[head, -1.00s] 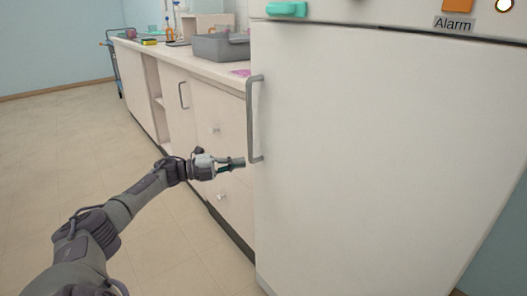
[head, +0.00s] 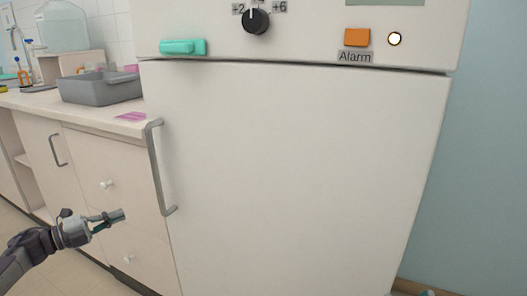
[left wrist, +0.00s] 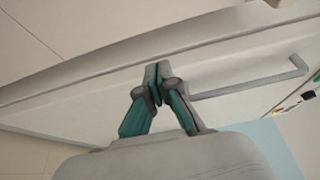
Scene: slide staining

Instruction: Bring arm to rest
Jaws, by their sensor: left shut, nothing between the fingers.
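My left gripper (head: 112,217) is shut and empty at the lower left of the head view. It hangs in front of the drawers, to the left of the fridge handle and apart from it. In the left wrist view its green-lined fingers (left wrist: 157,80) are closed together, with a handle bar (left wrist: 255,84) on a pale surface beyond them. The white fridge door (head: 310,170) is closed, with a grey vertical handle (head: 157,168) on its left edge. My right gripper is not in view.
A counter with drawers (head: 105,205) stands left of the fridge and holds a grey tub (head: 100,89) and a pink item (head: 130,116). The fridge panel has a dial (head: 256,21), a green handle (head: 182,47) and an orange alarm button (head: 357,37). Floor shows at lower left.

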